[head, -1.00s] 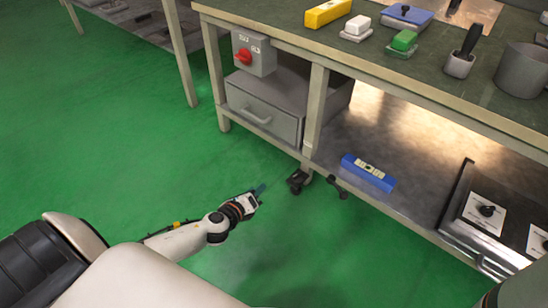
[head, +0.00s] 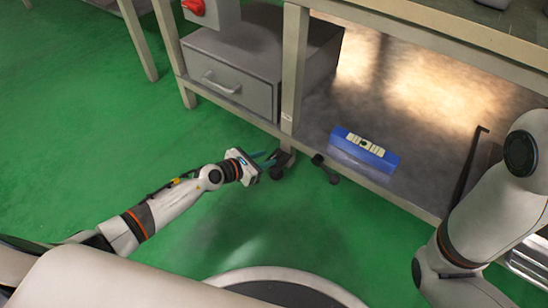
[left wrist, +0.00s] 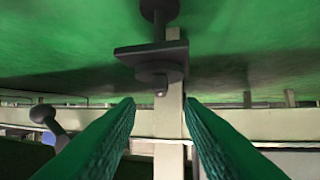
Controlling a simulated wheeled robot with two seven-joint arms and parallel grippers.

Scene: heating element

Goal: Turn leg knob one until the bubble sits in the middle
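My left gripper (head: 268,160) is open and empty, low over the floor beside the bench's front leg. Its green fingers (left wrist: 160,135) are spread apart in the left wrist view. A dark leg fitting (head: 283,163) with a flat plate stands just ahead of the fingertips; it shows in the left wrist view (left wrist: 152,58). A second dark fitting with a rounded end (head: 325,170) hangs to its right. I cannot tell which is leg knob one. A blue spirit level (head: 364,150) lies on the lower shelf; its bubble is too small to read. My right gripper is out of view.
The bench leg (head: 294,70) and the shelf's front edge are close to my left gripper. A grey drawer unit (head: 235,80) stands left of the leg. My right arm reaches in at the right. The green floor in front is clear.

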